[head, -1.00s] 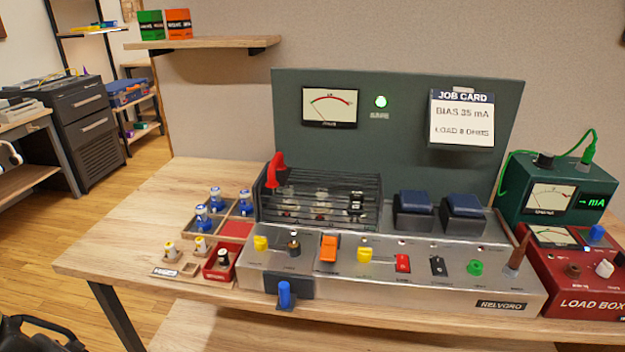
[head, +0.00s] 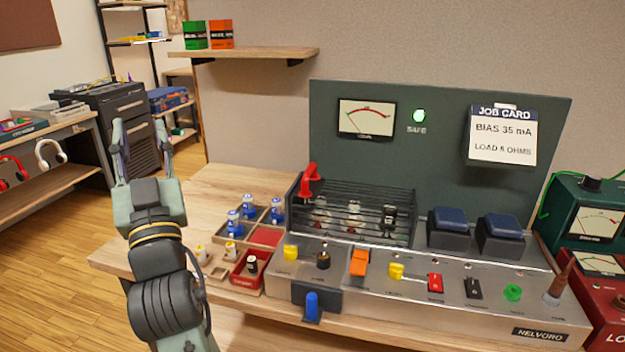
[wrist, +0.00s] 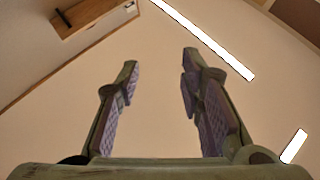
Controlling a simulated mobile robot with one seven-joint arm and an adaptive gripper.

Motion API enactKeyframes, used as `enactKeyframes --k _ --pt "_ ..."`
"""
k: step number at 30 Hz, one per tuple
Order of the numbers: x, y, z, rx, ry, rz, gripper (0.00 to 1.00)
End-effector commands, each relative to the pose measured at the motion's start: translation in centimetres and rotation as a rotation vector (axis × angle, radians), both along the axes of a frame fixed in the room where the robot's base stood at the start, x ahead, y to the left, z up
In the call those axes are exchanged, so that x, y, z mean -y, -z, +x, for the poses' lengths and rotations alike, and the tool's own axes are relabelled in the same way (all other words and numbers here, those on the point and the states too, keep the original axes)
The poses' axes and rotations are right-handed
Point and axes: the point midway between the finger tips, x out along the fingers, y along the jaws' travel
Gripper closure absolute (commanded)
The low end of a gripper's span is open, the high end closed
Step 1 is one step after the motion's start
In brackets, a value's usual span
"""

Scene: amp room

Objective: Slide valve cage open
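The valve cage (head: 355,210) is a dark, barred box on the amplifier chassis at the foot of the green panel. Several valves show through its bars. A red handle (head: 309,184) stands up at its left end. My gripper (head: 141,128) is raised at the left of the head view, pointing up, well to the left of the cage and apart from it. In the wrist view, its two fingers (wrist: 160,75) are spread with nothing between them. The wrist view shows only the ceiling and walls, not the cage.
A tray with blue-topped valves (head: 248,213) and a red bin (head: 252,272) sit left of the chassis. Coloured knobs and switches line the chassis front, with a blue lever (head: 312,306) at its front edge. A wooden shelf (head: 255,53) overhangs the back left.

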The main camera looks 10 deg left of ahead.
Motion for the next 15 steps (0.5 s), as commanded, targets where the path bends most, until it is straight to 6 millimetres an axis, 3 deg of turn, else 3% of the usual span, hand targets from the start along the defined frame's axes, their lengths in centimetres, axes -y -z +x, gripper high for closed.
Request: enactKeyframes --k 1,3,6,10,15 --pt "2.7 3.1 4.4 -0.117 0.113 -0.022 0.65" --pt "6.7 7.0 8.9 -0.27 0.255 -0.034 0.65" --pt "12.2 11.8 12.9 -0.45 0.424 -0.022 0.65" --pt "17.2 15.8 15.1 -0.597 0.566 0.006 0.65" --pt "19.4 17.4 16.1 -0.657 0.626 0.021 0.65"
